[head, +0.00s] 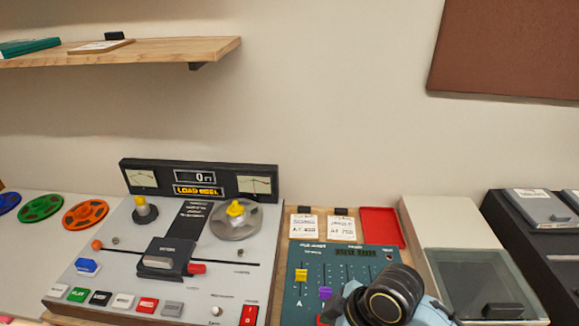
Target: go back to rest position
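Neither gripper's fingers show in the head view. A dark, rounded part of one of my arms, with a gold ring and light blue pieces beside it, reaches in at the bottom, right of centre. It covers the lower right of the teal fader panel (296,297). Whether anything is held cannot be seen.
A tape machine (130,235) with a "LOAD REEL" display (199,191) and a grey reel (236,222) stands left of centre. Coloured reels (85,214) lie at left. A red tray (381,226) and a lidded case (475,275) are at right. A wooden shelf (150,50) overhangs upper left.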

